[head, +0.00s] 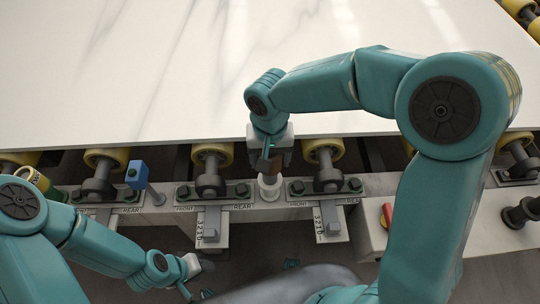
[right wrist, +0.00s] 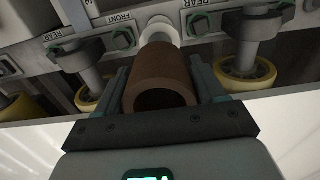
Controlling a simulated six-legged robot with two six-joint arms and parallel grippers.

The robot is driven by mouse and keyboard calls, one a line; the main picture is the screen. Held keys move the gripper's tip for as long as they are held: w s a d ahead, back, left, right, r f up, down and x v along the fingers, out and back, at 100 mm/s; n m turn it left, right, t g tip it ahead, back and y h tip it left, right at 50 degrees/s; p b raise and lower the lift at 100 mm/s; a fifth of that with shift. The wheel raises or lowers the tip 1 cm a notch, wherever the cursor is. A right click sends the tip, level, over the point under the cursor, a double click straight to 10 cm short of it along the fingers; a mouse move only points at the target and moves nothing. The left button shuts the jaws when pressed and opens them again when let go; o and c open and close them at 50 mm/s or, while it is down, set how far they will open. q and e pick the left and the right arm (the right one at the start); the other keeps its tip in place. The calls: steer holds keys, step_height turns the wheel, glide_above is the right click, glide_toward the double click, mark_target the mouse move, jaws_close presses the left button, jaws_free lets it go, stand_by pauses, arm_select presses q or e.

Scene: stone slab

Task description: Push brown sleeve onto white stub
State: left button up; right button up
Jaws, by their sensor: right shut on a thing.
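The brown sleeve (right wrist: 160,80) is a short hollow cylinder between the fingers of my right gripper (right wrist: 170,88), which is shut on it. In the right wrist view its near open end faces the camera and its far end is at the white stub (right wrist: 157,28). In the head view the sleeve (head: 275,165) shows partly beneath my right gripper (head: 278,158), just above the white stub (head: 268,187). I cannot tell whether the sleeve is around the stub or only at its tip. My left gripper (head: 195,278) is low at the left, away from both; its jaws are unclear.
A stone slab (head: 180,70) lies behind on yellow rollers (head: 212,152). Roller brackets with green bolts stand on both sides of the stub. A blue block (head: 137,174) stands at left. A red knob (head: 386,215) is at right on the frame.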

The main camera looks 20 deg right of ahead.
mark_target(270, 172)
steer(key=shift+f+b, duration=3.2)
steer(key=shift+f, duration=0.45)
steer(key=o, duration=1.2)
steer(key=shift+r, duration=0.1)
steer(key=shift+r, duration=0.1)
step_height(270, 172, up, 16)
steer(key=p, duration=0.3)
steer(key=shift+r, duration=0.1)
steer(key=shift+s, duration=0.1)
